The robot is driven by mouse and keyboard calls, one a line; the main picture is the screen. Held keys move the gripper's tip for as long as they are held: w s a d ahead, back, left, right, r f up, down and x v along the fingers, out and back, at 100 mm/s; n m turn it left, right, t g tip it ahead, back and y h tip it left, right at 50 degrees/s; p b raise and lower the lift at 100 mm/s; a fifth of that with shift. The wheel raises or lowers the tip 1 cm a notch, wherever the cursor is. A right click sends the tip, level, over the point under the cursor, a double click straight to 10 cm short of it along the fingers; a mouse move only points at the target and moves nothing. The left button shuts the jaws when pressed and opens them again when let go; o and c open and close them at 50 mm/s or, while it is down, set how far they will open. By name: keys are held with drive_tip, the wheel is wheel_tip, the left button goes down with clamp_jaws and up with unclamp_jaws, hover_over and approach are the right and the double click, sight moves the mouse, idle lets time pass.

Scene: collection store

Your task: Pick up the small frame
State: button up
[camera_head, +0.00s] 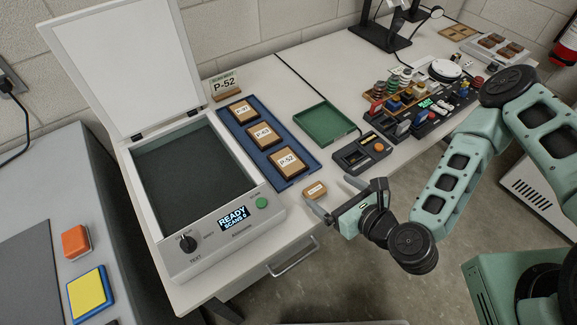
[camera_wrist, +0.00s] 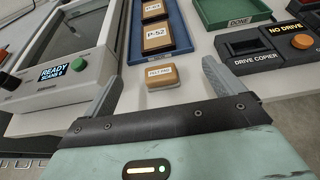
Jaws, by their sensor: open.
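Three brown-edged frames with white labels lie in a row in a blue tray (camera_head: 311,156). The front one, P-52 (camera_head: 287,162), is nearest me, with P-63 (camera_head: 263,134) behind it and a third (camera_head: 242,111) at the back. A smaller tan and brown labelled block (camera_head: 315,190) lies on the bench in front of the tray; I cannot tell whether it is a frame. My gripper (camera_head: 328,190) is open and empty at the bench's front edge. In the wrist view the small block (camera_wrist: 148,77) lies ahead, between the open fingers (camera_wrist: 162,78), apparently untouched.
The scanner (camera_head: 203,247), reading READY, SCANS 0, stands left with its lid up. A P-52 sign (camera_head: 225,86) stands behind the blue tray. A green tray (camera_head: 324,122) and a drive copier (camera_head: 361,155) are to the right. Clear bench surrounds the small block.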

sight(296, 169)
drive_tip(key=b+x, duration=0.4)
drive_tip(key=b, duration=0.1)
drive_tip(key=shift+w+a+f, duration=0.1)
drive_tip(key=shift+w+f, duration=0.05)
drive_tip(key=shift+f, duration=0.25)
drive_tip(key=x, duration=0.4)
drive_tip(key=shift+r+b, duration=0.3)
drive_tip(key=shift+r, duration=0.05)
drive_tip(key=x, duration=0.3)
drive_tip(key=p+x, duration=0.1)
drive_tip(key=x, duration=0.1)
drive_tip(key=shift+w+a+f, duration=0.1)
drive_tip(key=shift+a+f, duration=0.1)
drive_tip(key=shift+a, duration=0.25)
drive_tip(key=shift+f, duration=0.1)
drive_tip(key=shift+d+f, duration=0.1)
drive_tip(key=c, duration=1.1)
